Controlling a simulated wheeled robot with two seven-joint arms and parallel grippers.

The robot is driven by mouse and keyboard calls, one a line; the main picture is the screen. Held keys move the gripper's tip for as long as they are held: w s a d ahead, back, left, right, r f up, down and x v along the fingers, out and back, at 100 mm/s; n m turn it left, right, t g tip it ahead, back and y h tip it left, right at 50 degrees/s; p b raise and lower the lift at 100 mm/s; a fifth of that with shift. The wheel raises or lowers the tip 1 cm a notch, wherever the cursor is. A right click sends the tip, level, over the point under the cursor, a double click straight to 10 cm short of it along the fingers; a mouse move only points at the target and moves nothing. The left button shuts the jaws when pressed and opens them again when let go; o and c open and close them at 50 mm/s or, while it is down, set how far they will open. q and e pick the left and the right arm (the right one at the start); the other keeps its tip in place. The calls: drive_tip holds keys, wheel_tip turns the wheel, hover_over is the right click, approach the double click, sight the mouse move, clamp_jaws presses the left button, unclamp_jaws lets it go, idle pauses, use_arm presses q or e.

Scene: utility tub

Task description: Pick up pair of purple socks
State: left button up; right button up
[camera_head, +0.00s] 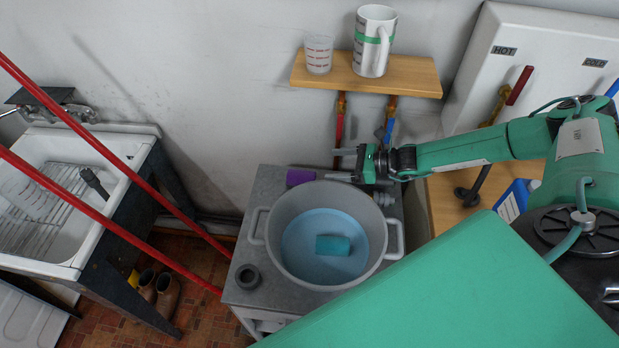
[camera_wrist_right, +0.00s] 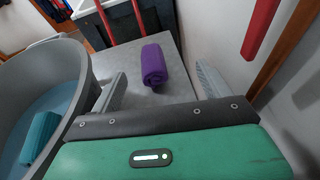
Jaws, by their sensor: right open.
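The pair of purple socks (camera_head: 300,177) is a rolled bundle on the grey stand, behind the tub in the head view. In the right wrist view the purple socks (camera_wrist_right: 153,65) lie ahead of the fingertips, in line with the gap between them. My right gripper (camera_head: 337,165) is open and empty, above the stand's back edge and to the right of the socks. Its two fingers also show in the right wrist view (camera_wrist_right: 157,88), spread apart. The socks look clear of both fingers. My left gripper is not in view.
A grey two-handled tub (camera_head: 285,270) of water holds a teal bundle (camera_head: 333,245), close beside the socks. A red pipe (camera_head: 340,130) and a shelf (camera_head: 420,80) with two jugs are on the wall behind. A dark ring (camera_head: 248,276) sits at the stand's front left.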

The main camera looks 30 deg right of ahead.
sight(306, 178)
drive_tip(key=s+d, duration=0.1)
drive_tip(key=s+d+f+n+g, duration=0.1)
drive_tip(key=s, duration=0.1)
drive_tip(key=shift+a+f, duration=0.15)
drive_tip(key=shift+g, duration=0.3)
drive_tip(key=x, duration=0.8)
drive_tip(key=p+x, duration=0.2)
drive_tip(key=x, duration=0.2)
drive_tip(key=shift+w, duration=0.2)
drive_tip(key=shift+w+a+f, duration=0.3)
drive_tip(key=shift+w+a, duration=0.05)
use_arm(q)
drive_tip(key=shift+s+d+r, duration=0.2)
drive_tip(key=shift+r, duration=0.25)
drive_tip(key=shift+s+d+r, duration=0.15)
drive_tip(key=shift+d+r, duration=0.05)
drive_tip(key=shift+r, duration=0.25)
use_arm(e)
drive_tip(key=c, duration=1.1)
